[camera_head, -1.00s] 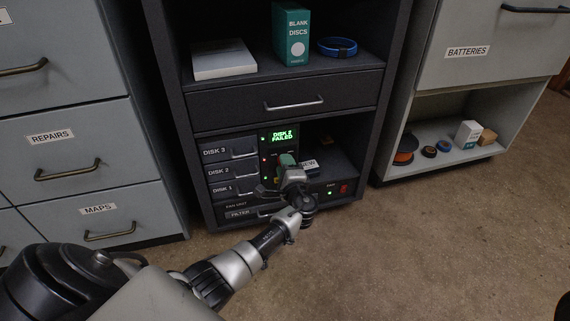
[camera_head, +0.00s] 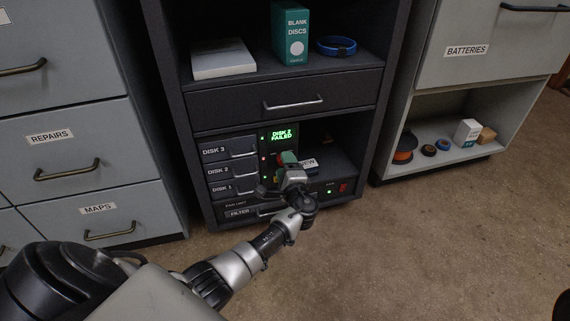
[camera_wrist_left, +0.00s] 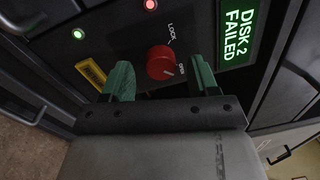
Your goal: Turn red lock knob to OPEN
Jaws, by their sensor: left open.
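The red lock knob (camera_wrist_left: 161,62) sits on the dark panel in the left wrist view, between the words LOCK and OPEN. A small light mark shows on its lower right side, on the side of OPEN. My left gripper (camera_wrist_left: 161,76) is open, with one green finger on each side of the knob in that view. Gaps show between the fingers and the knob, and it is not held. In the head view the left gripper (camera_head: 287,163) is in front of the panel below the green display and hides the knob. My right gripper is not in view.
The display (camera_head: 282,135) reads DISK 2 FAILED. Disk drawers (camera_head: 229,151) with handles lie left of the gripper. A box marked NEW (camera_head: 310,164) is close on its right. A closed drawer (camera_head: 290,103) is above. The floor (camera_head: 400,250) in front is clear.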

